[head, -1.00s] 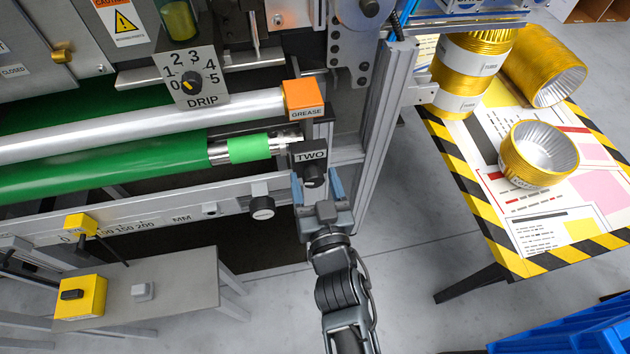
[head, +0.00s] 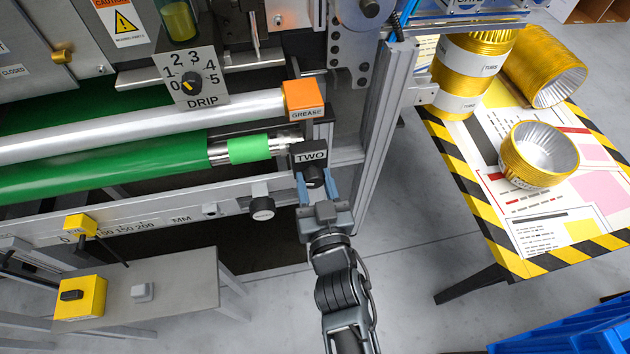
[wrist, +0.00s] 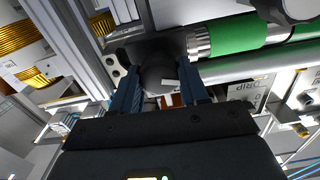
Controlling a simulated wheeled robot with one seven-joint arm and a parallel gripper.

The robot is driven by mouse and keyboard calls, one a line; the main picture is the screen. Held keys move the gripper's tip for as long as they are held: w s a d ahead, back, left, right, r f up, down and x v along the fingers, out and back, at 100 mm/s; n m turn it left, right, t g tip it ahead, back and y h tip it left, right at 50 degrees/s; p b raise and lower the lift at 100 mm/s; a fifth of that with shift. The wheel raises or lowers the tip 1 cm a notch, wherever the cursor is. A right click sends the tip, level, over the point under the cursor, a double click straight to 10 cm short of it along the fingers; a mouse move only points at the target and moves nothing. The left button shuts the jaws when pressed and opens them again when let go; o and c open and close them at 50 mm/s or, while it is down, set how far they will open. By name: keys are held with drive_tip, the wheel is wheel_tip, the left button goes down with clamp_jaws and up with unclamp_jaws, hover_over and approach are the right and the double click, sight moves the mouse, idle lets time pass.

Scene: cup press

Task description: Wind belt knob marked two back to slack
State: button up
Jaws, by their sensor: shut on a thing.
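The belt knob (head: 313,176) is a dark round knob below a black block with a white label reading TWO (head: 311,156), at the right end of the green roller. My gripper (head: 317,188) reaches up to it from below, with its blue fingers on either side of the knob. In the wrist view the fingers (wrist: 160,92) are shut on the dark knob (wrist: 158,76), which has a pale mark on its face. The fingers cover the knob's sides.
An orange GREASE block (head: 303,98) sits just above the knob block. A grey frame post (head: 376,140) stands close on the right. A black-and-white knob (head: 262,208) is at lower left. A striped table (head: 510,262) with gold foil cups stands farther right.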

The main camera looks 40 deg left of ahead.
drive_tip(key=shift+r+n, duration=0.1)
drive_tip(key=shift+n, duration=1.4)
drive_tip(key=o, duration=1)
drive_tip(key=shift+o, duration=0.2)
drive_tip(key=v, duration=0.7)
drive_tip(key=shift+s+d+p, duration=0.25)
drive_tip(key=shift+s+p, duration=0.05)
drive_tip(key=shift+p, duration=0.1)
